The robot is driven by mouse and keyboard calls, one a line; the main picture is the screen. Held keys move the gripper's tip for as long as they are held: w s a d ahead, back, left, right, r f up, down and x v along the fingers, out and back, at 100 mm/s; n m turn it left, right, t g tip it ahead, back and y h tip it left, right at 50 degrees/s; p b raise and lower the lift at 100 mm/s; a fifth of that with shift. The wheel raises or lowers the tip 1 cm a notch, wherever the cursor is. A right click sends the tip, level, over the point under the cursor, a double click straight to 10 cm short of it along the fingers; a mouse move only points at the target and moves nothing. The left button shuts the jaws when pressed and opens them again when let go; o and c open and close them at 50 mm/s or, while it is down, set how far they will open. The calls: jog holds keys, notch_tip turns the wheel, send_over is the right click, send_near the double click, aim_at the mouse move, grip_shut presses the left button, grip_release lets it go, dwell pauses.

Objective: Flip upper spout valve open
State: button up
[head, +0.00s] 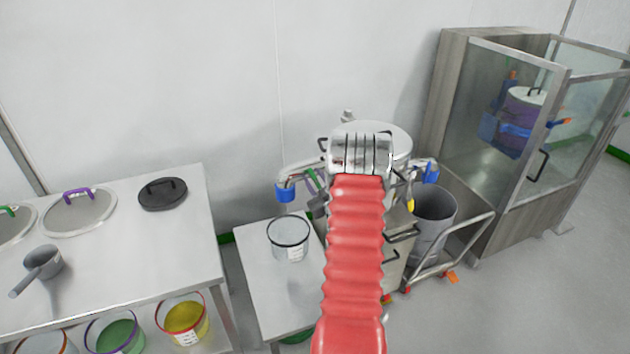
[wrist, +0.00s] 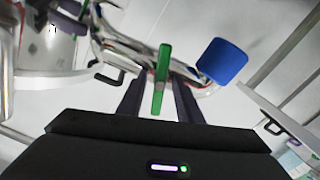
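A green valve lever (wrist: 161,80) stands upright in the wrist view, in front of a shiny metal spout pipe. It also shows in the head view (head: 312,180), beside the left spout with a blue end (head: 288,191). That blue end (wrist: 222,62) is right of the lever in the wrist view. My gripper (wrist: 160,92) is open, its two dark fingers apart on either side of the lever. I cannot tell whether either finger touches it. My red-sleeved arm hides most of the gripper and the machine's middle in the head view.
A right spout with a blue end (head: 430,172) and a yellow lever (head: 411,203) sits above a grey bin (head: 434,214). A clear container (head: 289,238) stands on a small table (head: 266,290). A glass-doored cabinet (head: 512,105) stands right. A bench (head: 110,250) is left.

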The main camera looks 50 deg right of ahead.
jog(key=shift+c, duration=0.5)
grip_shut()
jog(key=shift+a+n, duration=0.1)
jog(key=shift+n, duration=0.3)
jog(key=n, duration=0.5)
jog(key=shift+w+a+f+n, duration=0.1)
jog(key=shift+f+n, duration=0.1)
jog(key=shift+n, duration=0.2)
jog(key=n, duration=0.3)
jog(key=shift+f+n, duration=0.1)
jog(key=shift+n, duration=0.2)
jog(key=shift+a+f+n, duration=0.1)
jog(key=shift+n, duration=1.5)
